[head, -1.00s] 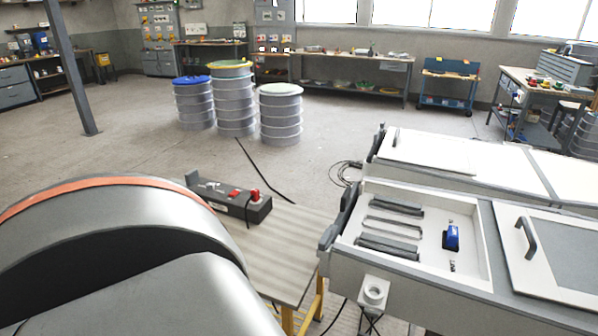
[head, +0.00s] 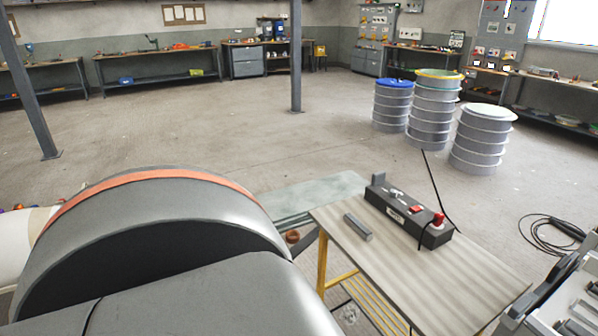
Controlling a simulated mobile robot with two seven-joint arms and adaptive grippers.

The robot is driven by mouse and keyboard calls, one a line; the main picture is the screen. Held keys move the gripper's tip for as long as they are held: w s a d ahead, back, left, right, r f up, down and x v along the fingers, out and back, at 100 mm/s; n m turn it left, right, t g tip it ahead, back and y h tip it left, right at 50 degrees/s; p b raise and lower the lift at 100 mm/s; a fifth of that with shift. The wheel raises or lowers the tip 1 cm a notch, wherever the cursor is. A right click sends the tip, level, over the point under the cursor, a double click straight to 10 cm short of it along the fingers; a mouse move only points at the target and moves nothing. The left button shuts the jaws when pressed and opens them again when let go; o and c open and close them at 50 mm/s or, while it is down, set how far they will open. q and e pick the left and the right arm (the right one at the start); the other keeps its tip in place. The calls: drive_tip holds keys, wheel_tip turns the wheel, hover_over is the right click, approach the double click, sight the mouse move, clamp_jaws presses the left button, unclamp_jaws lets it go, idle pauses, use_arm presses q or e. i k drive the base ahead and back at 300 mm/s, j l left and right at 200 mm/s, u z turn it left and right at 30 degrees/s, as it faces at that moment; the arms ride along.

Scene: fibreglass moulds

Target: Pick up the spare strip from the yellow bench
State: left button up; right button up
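The yellow bench (head: 440,285) has a light striped top and yellow legs, and stands right of centre in the head view. A short dark grey strip (head: 358,227) lies flat near the left part of its top, apart from the other things there. It looks like the spare strip. A large grey link of mine with an orange band fills the lower left. Neither of my grippers can be made out.
A dark control box (head: 410,212) with red parts and a black cable sits on the bench's far side. Ribbed drums (head: 482,140) stand behind it. A cable coil (head: 550,232) lies on the floor at right. An open grey case (head: 570,305) is at the lower right corner.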

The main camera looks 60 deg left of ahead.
sight(357, 226)
drive_tip(key=j+u, duration=0.1)
drive_tip(key=u, duration=1.4)
drive_tip(key=j+z, duration=0.1)
drive_tip(key=z, duration=0.3)
drive_tip(key=i+j+z, duration=0.1)
drive_tip(key=z, duration=0.3)
drive_tip(key=j+z, duration=0.2)
drive_tip(key=z, duration=0.25)
drive_tip(key=j+z, duration=0.25)
drive_tip(key=j, duration=0.2)
drive_tip(key=j+z, duration=0.3)
drive_tip(key=j, duration=0.2)
